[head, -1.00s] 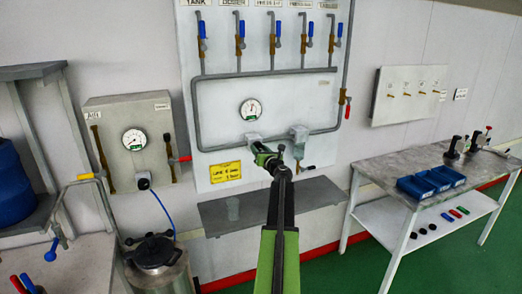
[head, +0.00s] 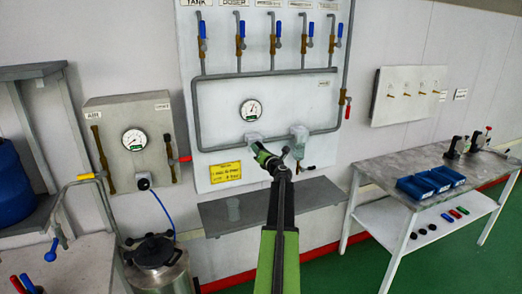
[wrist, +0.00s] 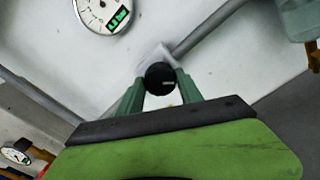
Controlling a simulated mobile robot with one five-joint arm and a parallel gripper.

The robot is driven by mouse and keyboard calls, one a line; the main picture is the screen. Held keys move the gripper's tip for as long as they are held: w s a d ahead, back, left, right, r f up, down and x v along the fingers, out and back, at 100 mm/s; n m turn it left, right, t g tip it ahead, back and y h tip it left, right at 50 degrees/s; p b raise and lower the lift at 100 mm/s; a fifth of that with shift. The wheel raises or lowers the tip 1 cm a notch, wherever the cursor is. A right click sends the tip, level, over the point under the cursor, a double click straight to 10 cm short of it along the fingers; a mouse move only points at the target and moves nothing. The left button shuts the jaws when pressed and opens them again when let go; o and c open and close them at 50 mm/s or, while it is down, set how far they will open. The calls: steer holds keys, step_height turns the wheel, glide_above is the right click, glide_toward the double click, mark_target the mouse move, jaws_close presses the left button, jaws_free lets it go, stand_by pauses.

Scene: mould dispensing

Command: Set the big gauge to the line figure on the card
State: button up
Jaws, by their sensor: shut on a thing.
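My gripper (head: 260,149) is at the white panel, below the panel's round gauge (head: 250,110). In the wrist view its green fingers (wrist: 161,88) are shut on a black round knob (wrist: 160,76) with a pale mark near its right edge. A second round gauge (head: 134,139) is on the grey box at left; I cannot tell which is the big one. A yellow card (head: 226,172) is on the panel below; its writing is unclear.
Several blue-handled valves (head: 276,44) line the panel's top. A red-handled valve (head: 347,107) is at its right. A table (head: 375,172) with blue bins stands right.

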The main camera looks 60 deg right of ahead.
steer(key=shift+s+f+m, duration=0.15)
steer(key=shift+m, duration=1.75)
steer(key=o, duration=1.4)
steer(key=v, duration=1.7)
steer(key=shift+a, duration=0.2)
